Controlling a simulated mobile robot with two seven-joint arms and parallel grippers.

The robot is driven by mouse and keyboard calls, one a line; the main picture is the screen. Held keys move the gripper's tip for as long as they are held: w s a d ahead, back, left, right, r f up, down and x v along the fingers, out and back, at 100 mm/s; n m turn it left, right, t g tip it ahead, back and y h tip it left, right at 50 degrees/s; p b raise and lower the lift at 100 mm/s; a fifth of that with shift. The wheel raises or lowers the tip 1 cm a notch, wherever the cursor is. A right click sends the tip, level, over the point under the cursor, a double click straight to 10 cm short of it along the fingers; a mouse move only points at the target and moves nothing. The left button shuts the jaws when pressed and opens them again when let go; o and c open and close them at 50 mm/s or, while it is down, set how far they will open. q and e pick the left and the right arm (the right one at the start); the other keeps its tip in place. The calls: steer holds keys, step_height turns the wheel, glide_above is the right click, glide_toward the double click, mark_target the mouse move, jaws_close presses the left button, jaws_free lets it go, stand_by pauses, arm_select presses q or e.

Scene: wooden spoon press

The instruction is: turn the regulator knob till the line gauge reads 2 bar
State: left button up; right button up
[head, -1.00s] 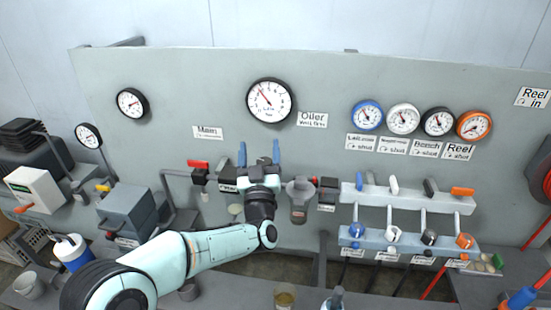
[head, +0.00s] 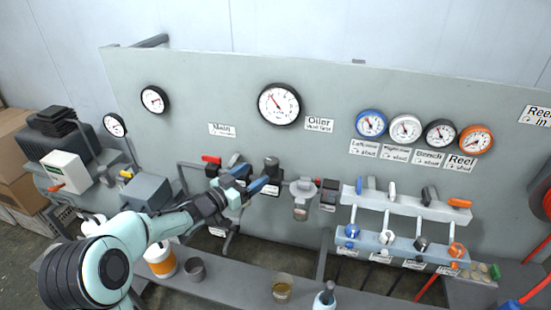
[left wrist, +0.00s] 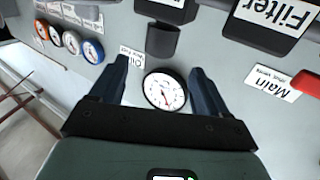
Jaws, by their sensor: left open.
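The regulator knob looks to be the dark upright cylinder (head: 271,165) on the wall unit between the red-handled valve and the oiler. In the left wrist view, upside down, the dark knob (left wrist: 163,42) lies beyond the fingertips. The large white gauge (head: 279,104) above it is probably the line gauge; its red needle points up and left, and its numbers are too small to read. It also shows between the fingers in the left wrist view (left wrist: 165,90). My left gripper (head: 252,178) is open and empty, just left of the knob.
A red-handled valve (head: 211,160) stands left of the knob and the oiler bowl (head: 302,199) right of it, both close by. A coloured-valve manifold (head: 405,203) is further right. A cup (head: 195,270) and a jar (head: 283,289) stand on the front ledge.

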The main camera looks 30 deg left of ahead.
mark_target(275, 158)
arm_select(q)
steer(key=p+x, duration=0.2)
steer(key=x, duration=0.7)
steer(key=shift+w+r, duration=0.15)
steer(key=shift+w, duration=0.25)
steer(key=shift+w+d, duration=0.15)
steer(key=shift+w, duration=0.25)
arm_select(e)
steer(key=w+r, duration=0.2)
steer(key=r, duration=0.1)
steer(key=shift+w, duration=0.1)
arm_select(q)
steer(key=c, duration=0.9)
